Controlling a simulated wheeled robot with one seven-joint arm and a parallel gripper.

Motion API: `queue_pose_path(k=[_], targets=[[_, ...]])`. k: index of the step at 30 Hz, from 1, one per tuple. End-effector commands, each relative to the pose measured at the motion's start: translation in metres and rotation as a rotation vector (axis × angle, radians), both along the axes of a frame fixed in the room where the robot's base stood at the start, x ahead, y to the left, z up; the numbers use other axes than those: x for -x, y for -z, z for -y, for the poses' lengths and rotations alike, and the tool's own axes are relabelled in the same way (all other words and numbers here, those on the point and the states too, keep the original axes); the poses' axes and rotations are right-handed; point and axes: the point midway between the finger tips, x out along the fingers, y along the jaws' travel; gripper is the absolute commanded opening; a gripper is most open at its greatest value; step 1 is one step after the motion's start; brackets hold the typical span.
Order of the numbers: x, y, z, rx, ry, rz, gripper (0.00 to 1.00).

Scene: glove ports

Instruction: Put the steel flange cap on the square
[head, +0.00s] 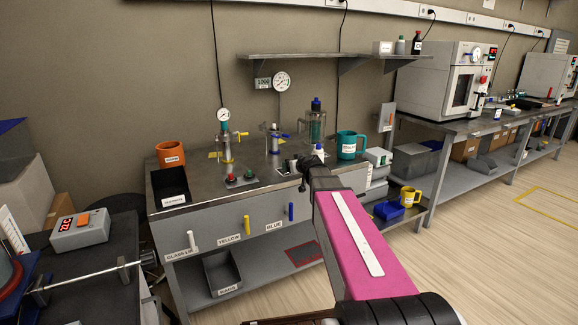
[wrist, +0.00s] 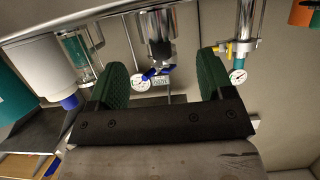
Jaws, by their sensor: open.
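I cannot pick out the steel flange cap with certainty; a steel fitting with a blue handle (head: 274,138) stands on the bench and may carry it. In the wrist view, which looks upside down, a shiny steel cylinder with a blue handle (wrist: 157,30) shows beyond and between my fingers. A small yellow mark (head: 214,154) on the bench may be the square, partly hidden by a steel vessel with a yellow handle (head: 226,150). My gripper (wrist: 164,78) is open with nothing between its green pads. In the head view it is small and dark at the bench's front right.
The grey bench (head: 215,195) also bears an orange mug (head: 171,154), a black bin (head: 170,185), red and green buttons (head: 240,178), a glass vessel (head: 316,125) and a teal mug (head: 350,145). A wall shelf (head: 320,56) hangs above. Floor at the right is mostly clear.

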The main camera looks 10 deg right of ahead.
Motion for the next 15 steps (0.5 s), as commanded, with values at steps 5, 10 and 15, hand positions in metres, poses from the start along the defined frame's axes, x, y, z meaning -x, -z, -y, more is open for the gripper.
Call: queue_pose_path(k=[5, 10, 15], targets=[[0.037, -0.013, 0.010, 0.000, 0.001, 0.000, 0.74], [0.052, -0.020, 0.016, 0.000, 0.001, 0.000, 0.74], [0.058, -0.014, 0.014, -0.002, -0.008, -0.021, 0.74]])
